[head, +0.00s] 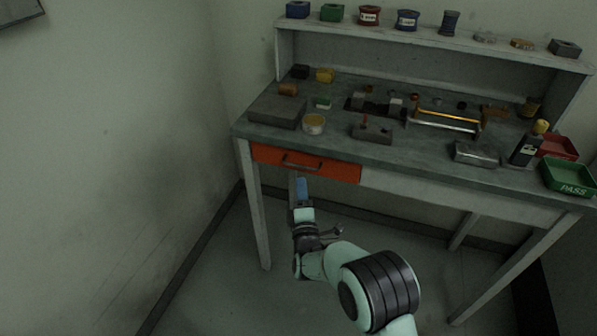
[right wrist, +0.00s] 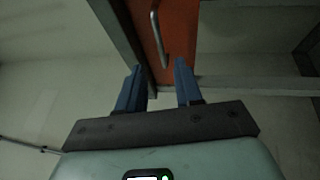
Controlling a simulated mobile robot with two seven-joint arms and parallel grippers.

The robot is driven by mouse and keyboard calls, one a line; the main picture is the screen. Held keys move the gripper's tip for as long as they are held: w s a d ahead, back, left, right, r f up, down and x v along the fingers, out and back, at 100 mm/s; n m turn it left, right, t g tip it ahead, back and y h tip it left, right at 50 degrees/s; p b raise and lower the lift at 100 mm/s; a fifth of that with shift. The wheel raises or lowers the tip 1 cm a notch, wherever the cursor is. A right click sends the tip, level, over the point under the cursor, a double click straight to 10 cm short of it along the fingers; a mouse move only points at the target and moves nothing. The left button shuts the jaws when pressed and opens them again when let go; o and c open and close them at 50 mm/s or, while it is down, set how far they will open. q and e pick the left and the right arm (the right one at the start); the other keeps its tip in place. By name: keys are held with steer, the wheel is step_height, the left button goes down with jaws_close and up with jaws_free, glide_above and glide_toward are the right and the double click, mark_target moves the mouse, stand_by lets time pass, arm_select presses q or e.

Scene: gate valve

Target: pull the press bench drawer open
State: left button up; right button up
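The press bench drawer (head: 330,170) has an orange front and sits under the left part of the bench top, flush with the frame as far as I can see. Its dark bar handle (head: 301,166) is on the front. In the right wrist view the orange drawer front (right wrist: 181,30) and the handle (right wrist: 158,38) show beyond the fingers. My right gripper (head: 301,180) is just below and in front of the handle. In the right wrist view its two blue fingers (right wrist: 160,82) are apart with nothing between them, and the handle lies ahead of the gap. My left gripper is not in view.
The bench top (head: 220,128) carries blocks, tins, tools and fixtures; a shelf (head: 400,40) behind holds more. A green PASS tray (head: 568,177) and a red tray (head: 558,146) are at the right. A bench leg (head: 257,215) stands left of my gripper. The floor before the bench is clear.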

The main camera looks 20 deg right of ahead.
mark_target(300, 170)
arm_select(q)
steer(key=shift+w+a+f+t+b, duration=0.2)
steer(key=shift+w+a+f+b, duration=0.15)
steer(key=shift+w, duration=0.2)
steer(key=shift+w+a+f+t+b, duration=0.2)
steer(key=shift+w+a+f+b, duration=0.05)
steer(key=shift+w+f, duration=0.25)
arm_select(e)
steer(key=x, duration=0.7)
steer(key=shift+w, duration=0.25)
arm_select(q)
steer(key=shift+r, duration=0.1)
arm_select(e)
jaws_close()
